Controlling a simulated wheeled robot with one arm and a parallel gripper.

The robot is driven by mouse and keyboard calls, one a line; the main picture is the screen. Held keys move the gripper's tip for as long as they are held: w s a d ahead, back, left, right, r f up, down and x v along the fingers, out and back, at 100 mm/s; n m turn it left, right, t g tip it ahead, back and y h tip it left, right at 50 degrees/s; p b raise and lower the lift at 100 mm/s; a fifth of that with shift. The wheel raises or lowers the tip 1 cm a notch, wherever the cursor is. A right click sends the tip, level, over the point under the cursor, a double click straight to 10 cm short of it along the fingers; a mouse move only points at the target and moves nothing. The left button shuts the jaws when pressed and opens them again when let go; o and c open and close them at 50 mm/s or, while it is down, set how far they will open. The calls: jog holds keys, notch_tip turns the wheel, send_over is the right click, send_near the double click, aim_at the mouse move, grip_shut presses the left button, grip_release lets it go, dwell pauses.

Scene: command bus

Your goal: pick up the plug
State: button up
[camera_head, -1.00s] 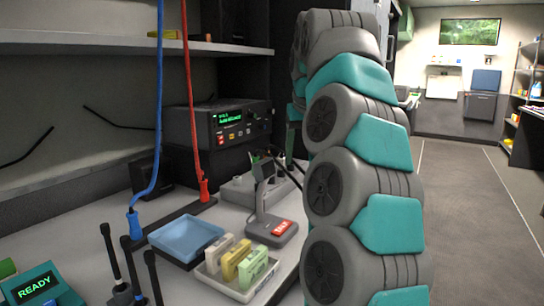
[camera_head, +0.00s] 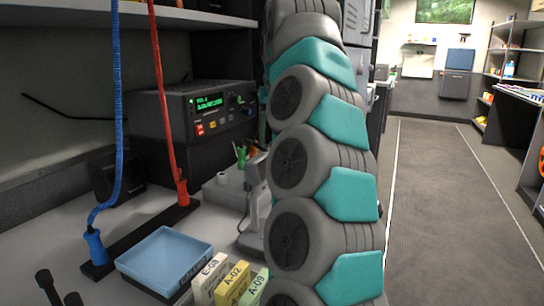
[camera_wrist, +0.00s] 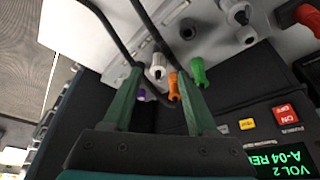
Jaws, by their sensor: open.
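My gripper (camera_wrist: 160,73) is open in the wrist view, with its two green fingers apart. Between and beyond the fingers are a pale grey plug (camera_wrist: 157,68), an orange plug (camera_wrist: 173,87) and a small purple one (camera_wrist: 141,94). A green plug (camera_wrist: 198,72) is just right of the right finger. I cannot tell whether a finger touches any of them. In the head view, a green plug (camera_head: 241,156) stands near the radio, a blue plug (camera_head: 95,247) and a red plug (camera_head: 183,193) hang on cords at the left. My gripper is hidden behind my arm there.
The radio (camera_head: 195,112) stands behind the plugs; its buttons show close by in the wrist view (camera_wrist: 285,113). Black cables (camera_wrist: 105,25) cross near the fingers. A blue tray (camera_head: 165,262) and labelled cartridges (camera_head: 232,284) are on the bench. The aisle at right is clear.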

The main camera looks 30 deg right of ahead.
jog(key=x, duration=0.4)
jog(key=shift+w+d+f, duration=0.15)
jog(key=shift+w+f, duration=0.15)
jog(key=shift+w, duration=0.1)
grip_shut()
